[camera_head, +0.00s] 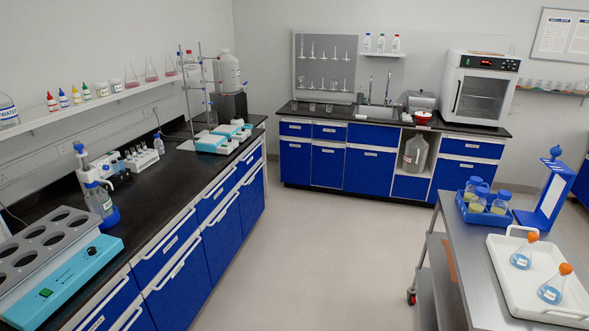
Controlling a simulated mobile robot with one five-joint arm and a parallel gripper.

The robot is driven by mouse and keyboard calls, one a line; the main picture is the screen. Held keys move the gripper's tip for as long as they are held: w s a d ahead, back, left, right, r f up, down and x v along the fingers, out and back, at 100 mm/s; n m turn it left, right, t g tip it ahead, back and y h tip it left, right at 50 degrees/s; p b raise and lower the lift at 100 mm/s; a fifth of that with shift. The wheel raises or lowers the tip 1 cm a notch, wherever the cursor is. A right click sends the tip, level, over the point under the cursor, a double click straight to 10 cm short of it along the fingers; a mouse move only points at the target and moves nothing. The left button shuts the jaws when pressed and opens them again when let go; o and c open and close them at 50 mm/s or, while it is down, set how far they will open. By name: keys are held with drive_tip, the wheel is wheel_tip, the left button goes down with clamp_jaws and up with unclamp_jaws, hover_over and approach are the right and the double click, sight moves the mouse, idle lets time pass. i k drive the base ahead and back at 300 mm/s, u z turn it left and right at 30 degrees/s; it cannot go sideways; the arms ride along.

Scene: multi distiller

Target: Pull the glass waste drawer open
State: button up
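Blue drawers with small white labels line two benches. The labels are too small to read, so I cannot tell which drawer is the glass waste one. The left bench has a row of upper drawers, among them a near drawer (165,245), a middle drawer (216,195) and a far drawer (250,160), with long white handles. The back bench has a left drawer (295,128), a second drawer (328,132), a wide drawer (373,135) and a right drawer (471,149). All visible drawers look shut. My gripper is out of view.
Open grey floor (300,250) lies between the left bench (150,190) and a steel cart (455,265) at right. The cart holds a white tray (495,285) with flasks and a blue bottle rack (484,215). A large jug (415,153) stands in the back bench's open bay.

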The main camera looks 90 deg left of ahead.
sight(328, 157)
drive_tip(key=u, duration=0.45)
drive_tip(key=k, duration=0.15)
drive_tip(key=u, duration=2.4)
drive_tip(key=k, duration=0.8)
drive_tip(key=z, duration=0.2)
drive_tip(key=i, duration=3.85)
